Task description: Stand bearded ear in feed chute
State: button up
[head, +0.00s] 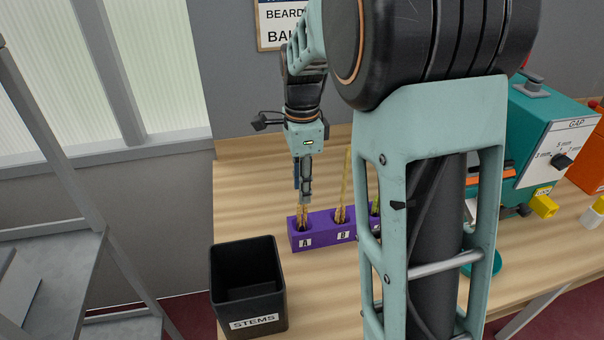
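A purple holder (326,240) with slots marked A and B, and more of it hidden by my arm, stands on the wooden table. A tan ear (303,214) shows in slot A. A second ear (341,214) with long straw-coloured bristles stands in slot B. A greenish ear (376,205) stands further right, partly hidden. My gripper (306,198) points down directly over slot A, with its fingertips at the top of the tan ear. Whether the fingers are closed on it is too small to tell. A teal machine (538,140) marked GAP stands at right; I cannot make out its feed chute.
A black bin (247,300) labelled STEMS stands in front of the holder at left. My own arm blocks the middle right. A grey ladder-like frame (50,240) is at far left. The table behind the holder is clear. A partly hidden wall sign (276,35) begins BEARD.

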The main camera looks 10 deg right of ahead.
jog(key=shift+f, duration=0.1)
grip_shut()
jog(key=shift+r+p, duration=0.6)
jog(key=shift+r, duration=0.05)
dwell(0.8)
jog(key=c, duration=0.6)
grip_release()
jog(key=shift+c, duration=0.2)
grip_shut()
